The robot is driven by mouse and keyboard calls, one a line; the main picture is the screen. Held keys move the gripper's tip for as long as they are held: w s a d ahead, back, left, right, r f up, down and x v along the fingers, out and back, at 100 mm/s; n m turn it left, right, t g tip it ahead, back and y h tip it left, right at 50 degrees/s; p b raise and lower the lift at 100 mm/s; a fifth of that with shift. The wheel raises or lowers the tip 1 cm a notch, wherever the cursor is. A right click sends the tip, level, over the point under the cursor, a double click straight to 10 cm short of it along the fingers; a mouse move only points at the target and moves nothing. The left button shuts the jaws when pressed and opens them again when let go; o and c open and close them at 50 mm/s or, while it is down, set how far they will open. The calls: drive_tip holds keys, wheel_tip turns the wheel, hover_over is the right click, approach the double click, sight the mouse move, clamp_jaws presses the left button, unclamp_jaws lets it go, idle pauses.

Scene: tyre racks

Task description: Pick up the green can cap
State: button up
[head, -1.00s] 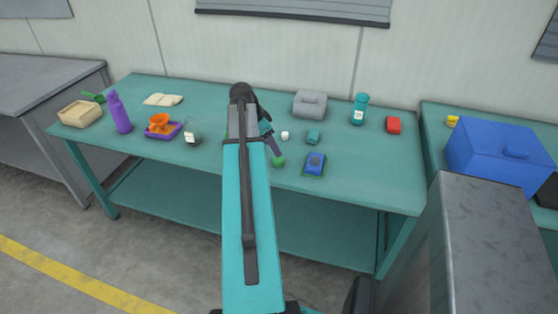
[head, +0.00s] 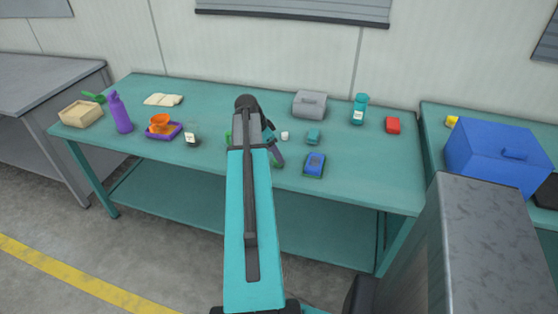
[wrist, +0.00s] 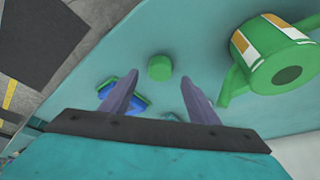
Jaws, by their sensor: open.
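The green can cap (wrist: 160,67) is a small round green piece on the teal table (head: 350,190). In the wrist view it lies just beyond my fingertips, roughly centred between them. My gripper (wrist: 160,79) is open with nothing between its two grey-purple fingers. In the head view, one finger hides most of the cap, and only a bit of green (head: 276,164) shows near the table's front edge. A green can with a white and orange band (wrist: 268,52) stands right of the cap in the wrist view. My arm hides most of it in the head view.
A blue block on a green base (head: 314,164) lies right of the cap. A grey case (head: 309,104) and a teal bottle (head: 359,109) stand farther back.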

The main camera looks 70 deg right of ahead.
drive_tip(key=shift+p+x, duration=0.3)
drive_tip(key=shift+x, duration=1.2)
drive_tip(key=c, duration=1.1)
drive_tip(key=shift+r, duration=0.15)
drive_tip(key=shift+r+b, duration=0.65)
drive_tip(key=shift+r, duration=0.85)
drive_tip(key=a+b, duration=0.1)
drive_tip(key=a, duration=0.4)
drive_tip(key=a+r+b, duration=0.1)
drive_tip(key=a, duration=0.4)
drive_tip(key=a+b, duration=0.1)
drive_tip(key=a, duration=0.4)
drive_tip(key=shift+w+a+r+b, duration=0.25)
drive_tip(key=shift+a+r+b, duration=0.1)
drive_tip(key=shift+a+b, duration=0.05)
